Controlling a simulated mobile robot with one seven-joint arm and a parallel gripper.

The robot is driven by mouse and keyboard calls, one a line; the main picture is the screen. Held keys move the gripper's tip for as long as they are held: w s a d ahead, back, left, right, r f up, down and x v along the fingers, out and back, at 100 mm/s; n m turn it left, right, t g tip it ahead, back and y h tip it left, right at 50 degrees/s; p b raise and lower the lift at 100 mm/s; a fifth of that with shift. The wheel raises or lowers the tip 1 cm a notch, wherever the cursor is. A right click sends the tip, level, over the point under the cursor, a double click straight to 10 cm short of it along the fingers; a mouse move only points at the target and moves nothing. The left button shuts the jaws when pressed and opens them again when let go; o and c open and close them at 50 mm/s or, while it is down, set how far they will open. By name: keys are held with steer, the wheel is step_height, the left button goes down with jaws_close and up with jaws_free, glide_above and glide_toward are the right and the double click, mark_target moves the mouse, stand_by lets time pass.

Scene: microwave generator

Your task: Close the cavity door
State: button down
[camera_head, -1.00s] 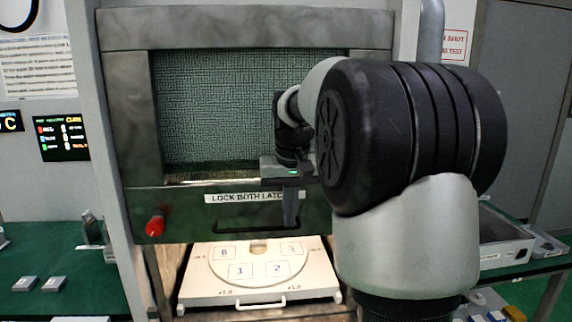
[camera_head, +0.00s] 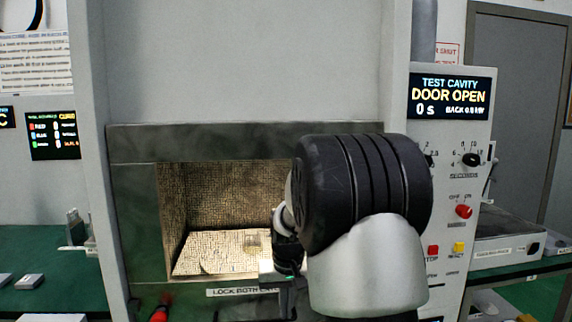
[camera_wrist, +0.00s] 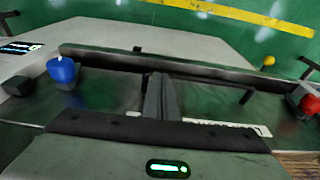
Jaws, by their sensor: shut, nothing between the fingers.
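My gripper (camera_head: 287,302) is low in front of the door at the label, partly cut off by my arm. In the wrist view my gripper fingers (camera_wrist: 160,97) are shut with nothing between them, close to the dark green door panel (camera_wrist: 105,95). I cannot tell whether they touch the handle.
A display (camera_head: 449,98) reads DOOR OPEN. Below it are a dial, a red switch and red and yellow buttons (camera_head: 459,249). In the wrist view a blue knob (camera_wrist: 62,70) is left and a red knob (camera_wrist: 309,104) right. A green table (camera_head: 35,255) stands left.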

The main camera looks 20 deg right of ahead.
steer(key=shift+s+b+x, duration=0.2)
steer(key=shift+b+x, duration=0.1)
steer(key=shift+x, duration=0.75)
steer(key=shift+s+f, duration=0.1)
steer(key=shift+f, duration=0.15)
steer(key=shift+s+a+f, duration=0.1)
steer(key=r+p, duration=0.1)
steer(key=r, duration=0.1)
steer(key=r+p, duration=0.1)
steer(key=r, duration=0.1)
steer(key=w+r+p, duration=0.1)
steer(key=r+p, duration=0.1)
steer(key=p+v, duration=0.1)
steer(key=v, duration=0.7)
steer(key=shift+r, duration=0.35)
